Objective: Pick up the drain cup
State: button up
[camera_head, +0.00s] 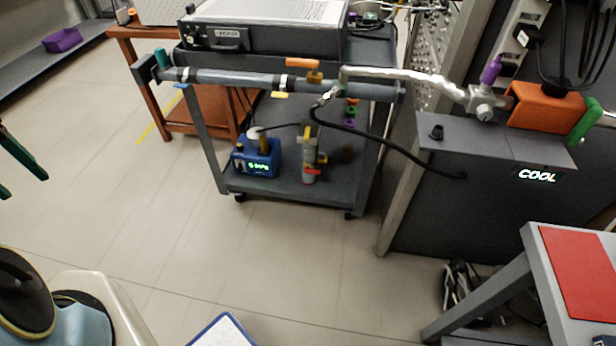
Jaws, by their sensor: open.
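I cannot tell for sure which thing is the drain cup. A blue unit (256,157) with a lit display and a white round top stands left of that assembly. Two dark green fingers at the left edge look like my gripper (27,187). They are apart, with nothing visible between them, far left of the cart over the floor. The rest of the gripper is out of view.
A grey pipe (235,80) runs along the cart's front. A black hose (390,147) hangs from it toward the dark cabinet (500,215) marked COOL. A grey table with a red mat (580,270) stands at lower right. The floor (170,210) before the cart is clear.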

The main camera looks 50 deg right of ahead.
aim_at(307, 179)
jog(key=i+l, duration=0.15)
jog(key=i, duration=0.6)
jog(key=i+z, duration=0.1)
jog(key=z, duration=0.3)
jog(key=i+z, duration=0.1)
jog(key=z, duration=0.65)
jog(key=i+j+z, duration=0.15)
jog(key=z, duration=0.25)
